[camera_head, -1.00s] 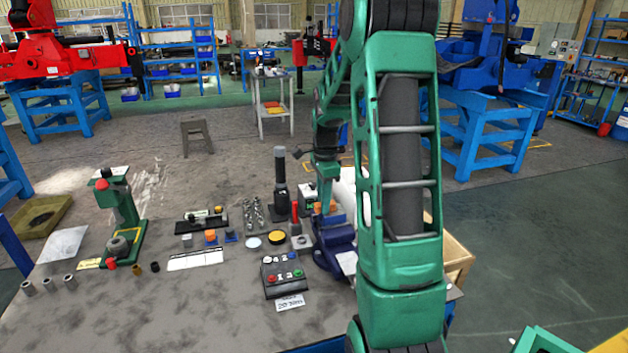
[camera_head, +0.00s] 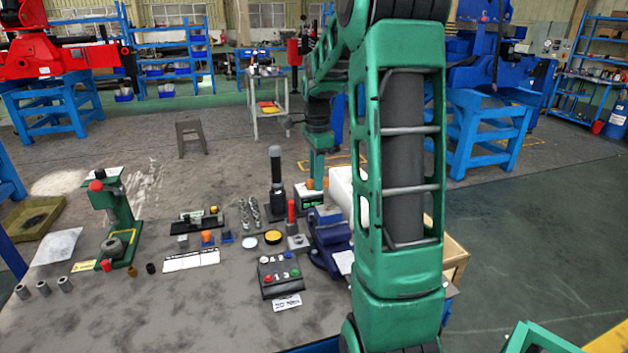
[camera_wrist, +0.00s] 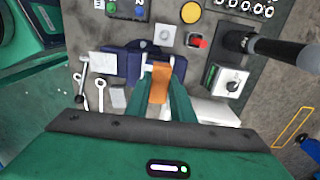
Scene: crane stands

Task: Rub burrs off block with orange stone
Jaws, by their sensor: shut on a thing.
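My gripper (camera_wrist: 158,88) is shut on an orange stone (camera_wrist: 158,82), which sticks out between the green fingertips in the wrist view. A blue vise (camera_head: 328,248) stands at the right part of the bench; it also shows in the wrist view (camera_wrist: 112,62) beneath the stone. A grey metal block (camera_head: 325,214) seems to sit at the vise's jaws, partly hidden by the stone and fingers in the wrist view. In the head view my gripper (camera_head: 318,183) is above and behind the vise. The stone looks apart from the block, though the gap is hard to judge.
A green press (camera_head: 118,222) is at the bench's left. Wrenches (camera_wrist: 82,92) lie beside the vise. The bench's front left is mostly clear.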

